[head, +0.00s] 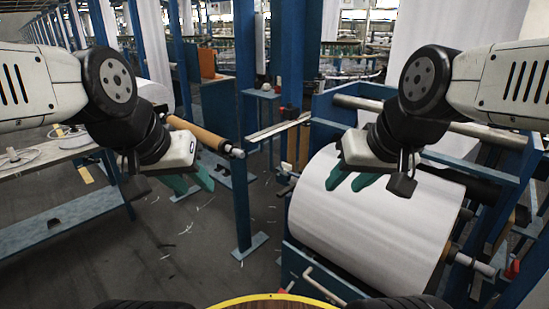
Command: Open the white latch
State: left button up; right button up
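A pale flat bar (279,130) spans from the blue post to the blue machine frame near the middle of the head view. It looks most like the white latch, but I cannot tell for sure. A bent white handle (325,287) also shows low on the machine's front. My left gripper (189,186) has teal fingers spread apart, empty, left of the post and lower in the picture than the bar. My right gripper (350,181) has teal fingers apart, empty, in front of the large white roll. Neither gripper touches the bar or the handle.
The large white fabric roll (365,222) sits in the blue frame at right. A blue post (241,190) stands between my grippers. A brown roller (202,134) points toward the post. A table with white coils (45,160) is at left. The floor between is mostly clear, with scraps.

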aim_at(287, 167)
jog(key=i+j, duration=0.2)
jog(key=j, duration=0.15)
jog(key=i+j+z, duration=0.1)
jog(key=i+j, duration=0.35)
jog(key=j, duration=0.3)
jog(key=i+j+z, duration=0.15)
jog(key=j, duration=0.2)
jog(key=i+j, duration=0.25)
jog(key=j, duration=0.15)
jog(key=i+j+z, duration=0.25)
jog(key=i+j, duration=0.35)
jog(key=i, duration=0.15)
jog(key=i+l, duration=0.2)
jog(key=i, duration=0.25)
jog(key=i+l+z, duration=0.1)
jog(key=i, duration=0.35)
